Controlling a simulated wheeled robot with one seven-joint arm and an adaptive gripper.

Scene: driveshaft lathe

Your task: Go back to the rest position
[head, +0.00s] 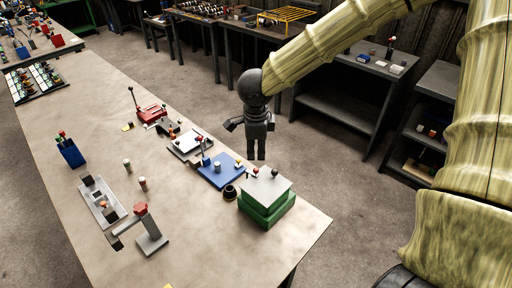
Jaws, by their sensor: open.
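My gripper (257,152) hangs at the end of my arm, pointing down, right of the long workbench (95,120) and past its far edge as seen here. It looks dark grey, and its fingers are apart with nothing visible between them. The sleeve-covered arm comes in from the upper right. The gripper appears apart from the bench and its fixtures, though the exact gap in depth is hard to tell.
On the bench stand a green box with a pale top (267,196), a blue plate (222,171), a red clamp (150,112), a grey fixture with a red knob (150,240) and a blue holder (71,153). Dark shelves (345,90) stand behind. Floor (310,165) right of the bench is clear.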

